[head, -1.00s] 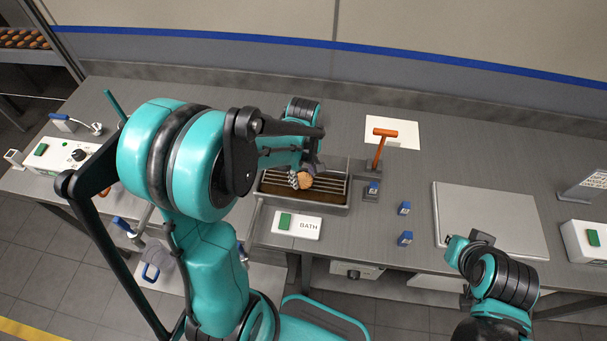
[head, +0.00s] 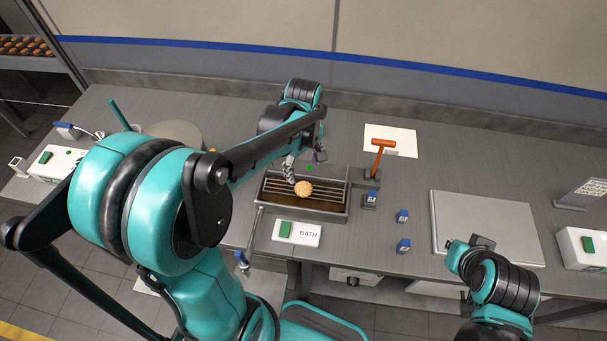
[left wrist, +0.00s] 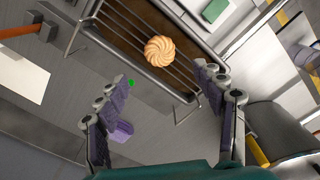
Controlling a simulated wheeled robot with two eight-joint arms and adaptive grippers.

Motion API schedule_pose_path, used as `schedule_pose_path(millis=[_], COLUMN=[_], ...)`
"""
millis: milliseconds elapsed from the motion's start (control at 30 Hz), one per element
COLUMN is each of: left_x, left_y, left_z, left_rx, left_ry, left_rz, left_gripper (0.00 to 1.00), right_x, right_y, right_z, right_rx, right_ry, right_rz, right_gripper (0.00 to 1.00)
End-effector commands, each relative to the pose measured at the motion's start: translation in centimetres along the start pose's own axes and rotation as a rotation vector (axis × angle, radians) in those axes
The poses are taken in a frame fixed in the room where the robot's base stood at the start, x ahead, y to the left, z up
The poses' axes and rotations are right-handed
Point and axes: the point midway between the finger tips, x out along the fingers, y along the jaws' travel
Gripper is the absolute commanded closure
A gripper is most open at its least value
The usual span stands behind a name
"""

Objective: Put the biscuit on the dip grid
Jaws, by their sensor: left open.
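The biscuit (head: 304,188), round, golden and ridged, lies on the wire dip grid (head: 333,186) over the dark bath. In the left wrist view the biscuit (left wrist: 160,51) rests across the wires of the grid (left wrist: 118,25). My left gripper (head: 305,163) is open and empty, just behind the biscuit and apart from it. In the left wrist view the spread fingers of my left gripper (left wrist: 164,77) stand either side below the biscuit. My right arm's end (head: 466,251) shows at the lower right, but its fingers cannot be made out.
The bath tray's rim (head: 320,217) surrounds the grid. A BATH control box (head: 297,233) stands in front. A grey plate (head: 490,225) lies farther right.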

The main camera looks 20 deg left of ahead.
Motion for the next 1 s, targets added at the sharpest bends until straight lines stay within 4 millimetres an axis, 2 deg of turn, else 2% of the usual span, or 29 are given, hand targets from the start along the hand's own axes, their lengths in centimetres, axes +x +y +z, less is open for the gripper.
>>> schedule_pose_path(millis=[33,100,367,467,700,1000], left_x=[-1.1,-2.1,-4.0,-4.9,-6.8,-7.2], left_y=[0.0,0.0,-0.5,-1.3,-3.9,-6.6], left_z=[0.0,0.0,0.5,1.4,4.2,6.9], left_rx=[0.000,0.000,0.054,0.162,0.541,0.964], left_ry=[0.000,0.000,0.015,0.048,0.202,0.445], left_rz=[0.000,0.000,0.025,0.073,0.221,0.334], left_gripper=[0.31,0.31,0.31,0.31,0.31,0.31], right_x=[-0.3,-0.5,-0.6,-0.6,-0.6,-0.6], right_y=[0.0,0.0,0.0,0.0,0.0,0.0], right_z=[-0.2,-0.3,-0.4,-0.4,-0.4,-0.4], right_rx=[0.000,0.000,0.000,0.000,0.000,0.000], right_ry=[0.000,0.000,0.000,0.000,0.000,0.000], right_rz=[0.000,0.000,0.000,0.000,0.000,0.000], right_gripper=[1.00,1.00,1.00,1.00,1.00,1.00])
